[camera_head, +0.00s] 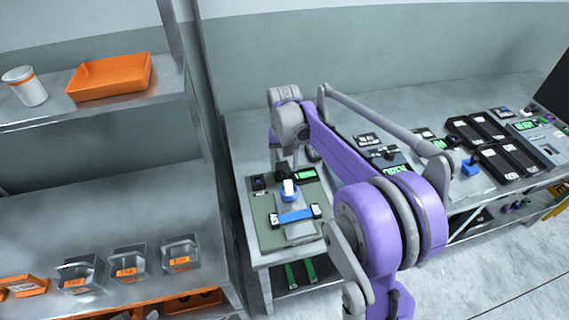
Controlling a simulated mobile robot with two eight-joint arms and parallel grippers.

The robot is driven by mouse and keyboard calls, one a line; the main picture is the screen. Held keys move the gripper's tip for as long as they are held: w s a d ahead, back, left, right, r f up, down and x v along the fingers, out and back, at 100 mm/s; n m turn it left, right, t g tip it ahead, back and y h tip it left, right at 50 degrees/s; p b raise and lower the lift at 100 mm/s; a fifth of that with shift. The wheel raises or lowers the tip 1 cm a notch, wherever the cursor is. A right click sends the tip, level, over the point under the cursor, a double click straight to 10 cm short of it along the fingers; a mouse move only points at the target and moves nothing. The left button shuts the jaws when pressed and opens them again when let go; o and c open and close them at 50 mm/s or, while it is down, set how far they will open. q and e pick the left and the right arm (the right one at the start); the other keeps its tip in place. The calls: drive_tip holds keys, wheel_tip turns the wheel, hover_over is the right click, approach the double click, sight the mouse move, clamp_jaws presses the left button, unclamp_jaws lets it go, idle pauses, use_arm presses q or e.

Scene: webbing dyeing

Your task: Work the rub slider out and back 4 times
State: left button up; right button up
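A grey-green panel (263,236) lies on the left end of the metal bench. On it stands the likely rub slider, a blue collar with a white upper part (290,190), on a pale grey track. A blue strip (297,215) with black end pieces crosses the track in front of the slider. My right arm reaches over the bench from the lower right. My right gripper (284,173) points down just behind the slider's white top. It is small and dark here, so I cannot tell whether its fingers touch or grip the slider. My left gripper is not in view.
More devices with green displays stand along the bench to the right, with black trays (480,130) and a blue-topped knob (470,166). A shelf rack at left holds an orange tray (112,78), a white cup (25,87) and several grey bins (128,262).

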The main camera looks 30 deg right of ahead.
drive_tip(key=shift+s, duration=0.1)
drive_tip(key=shift+r, duration=0.15)
wheel_tip(320, 180, up, 10)
drive_tip(key=shift+r+p, duration=0.25)
drive_tip(key=shift+p, duration=0.05)
drive_tip(key=shift+c, duration=0.3)
